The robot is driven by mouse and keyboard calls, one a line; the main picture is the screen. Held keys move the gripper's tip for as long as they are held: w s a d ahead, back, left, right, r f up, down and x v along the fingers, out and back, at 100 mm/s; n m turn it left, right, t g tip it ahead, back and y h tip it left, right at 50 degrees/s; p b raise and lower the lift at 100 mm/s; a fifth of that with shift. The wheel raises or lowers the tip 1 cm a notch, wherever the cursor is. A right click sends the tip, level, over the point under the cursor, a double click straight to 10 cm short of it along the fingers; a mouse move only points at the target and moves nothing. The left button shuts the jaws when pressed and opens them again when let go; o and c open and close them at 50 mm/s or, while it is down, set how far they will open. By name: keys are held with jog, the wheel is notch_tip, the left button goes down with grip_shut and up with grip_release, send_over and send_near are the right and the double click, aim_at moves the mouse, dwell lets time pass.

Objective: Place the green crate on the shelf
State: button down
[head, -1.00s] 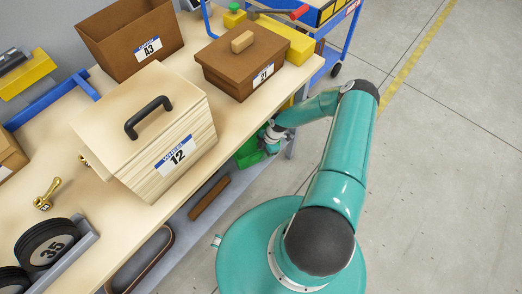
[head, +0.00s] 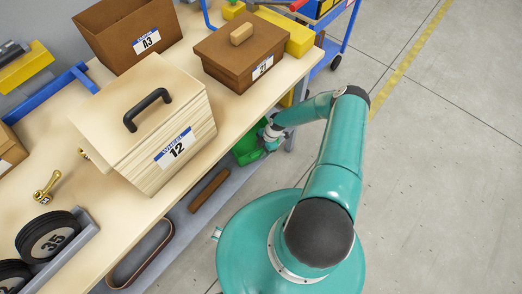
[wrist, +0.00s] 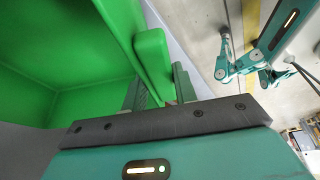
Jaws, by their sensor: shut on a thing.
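The green crate (head: 246,150) shows at the bench's front edge in the head view, partly hidden by the bench top and my gripper. In the wrist view the green crate (wrist: 70,60) fills the upper left, with its inside and a thick rim piece visible. My gripper (head: 268,139) is shut on the crate's near side; its dark fingers (wrist: 157,92) stand on either side of the rim piece in the wrist view. The grey shelf (head: 188,228) runs low under the bench top. I cannot tell whether the crate touches it.
A brown bar (head: 209,190) and a brown-edged loop (head: 142,254) lie on the shelf left of the crate. The bench top holds a wooden box (head: 150,110), a lidded brown box (head: 240,60) and black discs (head: 48,238). Open floor (head: 440,190) lies to the right.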

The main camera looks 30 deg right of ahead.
jog(key=shift+f, duration=0.45)
jog(key=c, duration=1)
grip_release()
jog(key=shift+c, duration=0.2)
jog(key=v, duration=1.2)
